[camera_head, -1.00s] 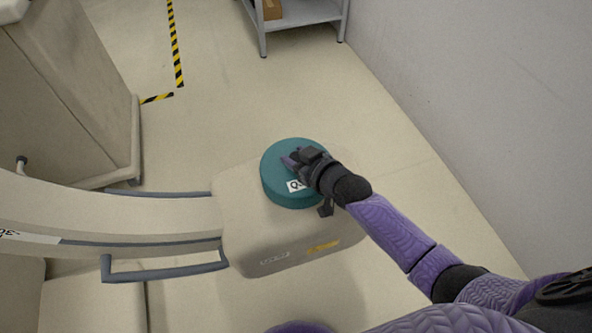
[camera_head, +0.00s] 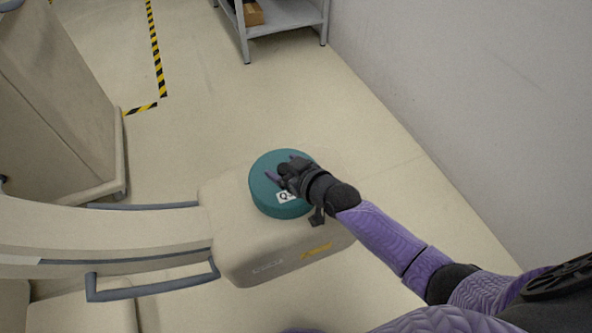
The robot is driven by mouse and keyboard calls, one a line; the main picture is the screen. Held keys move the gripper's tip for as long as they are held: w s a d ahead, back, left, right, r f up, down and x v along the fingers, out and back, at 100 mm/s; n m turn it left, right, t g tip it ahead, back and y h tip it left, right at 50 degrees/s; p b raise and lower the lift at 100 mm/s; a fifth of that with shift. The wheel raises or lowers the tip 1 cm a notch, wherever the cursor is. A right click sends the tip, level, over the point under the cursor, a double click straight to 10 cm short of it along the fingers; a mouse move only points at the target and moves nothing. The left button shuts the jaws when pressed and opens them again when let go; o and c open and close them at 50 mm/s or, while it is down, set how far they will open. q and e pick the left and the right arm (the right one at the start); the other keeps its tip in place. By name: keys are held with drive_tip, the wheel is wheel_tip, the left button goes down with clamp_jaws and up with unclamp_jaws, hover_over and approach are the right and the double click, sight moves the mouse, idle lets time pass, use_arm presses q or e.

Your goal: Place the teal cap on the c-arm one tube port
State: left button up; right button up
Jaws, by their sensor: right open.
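The tube port itself is hidden under the cap. My right gripper (camera_head: 284,174) is over the cap's top, with its purple fingers spread apart. It is open, and whether the fingers touch the cap is not clear. My left gripper is not in view.
The c-arm's curved beam (camera_head: 100,233) runs left from the box, with grey handle rails (camera_head: 150,285) beside it. A beige cabinet (camera_head: 55,105) stands at left. A grey shelf (camera_head: 285,18) is at the back. A white wall (camera_head: 470,100) closes the right side.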

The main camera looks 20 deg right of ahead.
use_arm(q)
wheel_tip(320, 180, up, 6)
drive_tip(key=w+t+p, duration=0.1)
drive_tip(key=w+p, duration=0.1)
drive_tip(key=p, duration=0.3)
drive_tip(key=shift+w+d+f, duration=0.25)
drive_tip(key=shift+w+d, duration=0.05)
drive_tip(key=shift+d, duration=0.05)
use_arm(e)
drive_tip(key=v, duration=1.1)
drive_tip(key=shift+s+r, duration=0.2)
drive_tip(key=shift+s, duration=0.1)
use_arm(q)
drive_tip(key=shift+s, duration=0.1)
use_arm(e)
drive_tip(key=shift+s+d, duration=0.1)
drive_tip(key=shift+d, duration=0.05)
